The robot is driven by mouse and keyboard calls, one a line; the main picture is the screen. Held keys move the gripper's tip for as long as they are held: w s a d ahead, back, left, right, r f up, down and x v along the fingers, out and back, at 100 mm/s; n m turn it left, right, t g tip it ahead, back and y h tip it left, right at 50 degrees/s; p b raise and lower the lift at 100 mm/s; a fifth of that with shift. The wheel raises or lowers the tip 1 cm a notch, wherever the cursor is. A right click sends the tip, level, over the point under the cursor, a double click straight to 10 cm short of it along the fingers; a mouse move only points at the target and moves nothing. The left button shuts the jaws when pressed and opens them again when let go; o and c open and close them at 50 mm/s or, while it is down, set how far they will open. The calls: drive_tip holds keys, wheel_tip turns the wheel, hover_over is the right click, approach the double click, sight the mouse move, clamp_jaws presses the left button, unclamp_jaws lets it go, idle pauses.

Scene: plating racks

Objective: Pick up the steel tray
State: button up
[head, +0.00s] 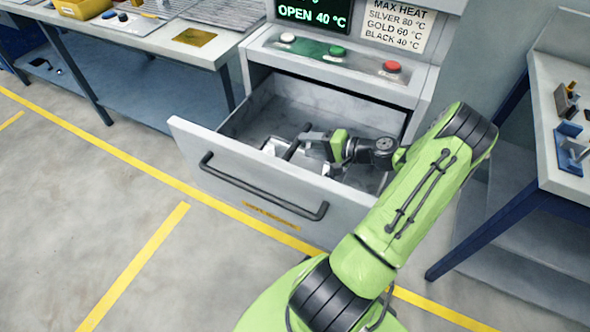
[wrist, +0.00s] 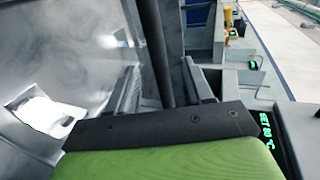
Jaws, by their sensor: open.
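The steel tray (head: 270,146) is a shiny, pale metal piece low in the open drawer, partly hidden behind my gripper and a dark bar. A bright metal patch in the wrist view (wrist: 42,114) may be part of it. My gripper (head: 304,137) is inside the drawer, above the tray, reaching left. The dark bar (head: 296,143) stands slanted at my fingertips. In the wrist view my gripper (wrist: 160,82) is open, with one finger on each side of the dark bar (wrist: 155,50). I cannot tell whether the fingers touch it.
The grey drawer (head: 235,167) is pulled out, with a black handle on its front; its walls surround my gripper. Above it is a panel with white, green and red buttons (head: 334,51). Benches stand left (head: 150,38) and right (head: 560,120). The floor in front is clear.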

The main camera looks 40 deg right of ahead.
sight(298, 145)
drive_tip(key=b+x, duration=0.1)
drive_tip(key=x, duration=0.4)
drive_tip(key=shift+a+f+b, duration=0.15)
drive_tip(key=shift+f+b, duration=0.05)
drive_tip(key=shift+b, duration=0.15)
drive_tip(key=shift+r, duration=0.1)
clamp_jaws()
drive_tip(key=shift+r, duration=0.1)
idle(0.7)
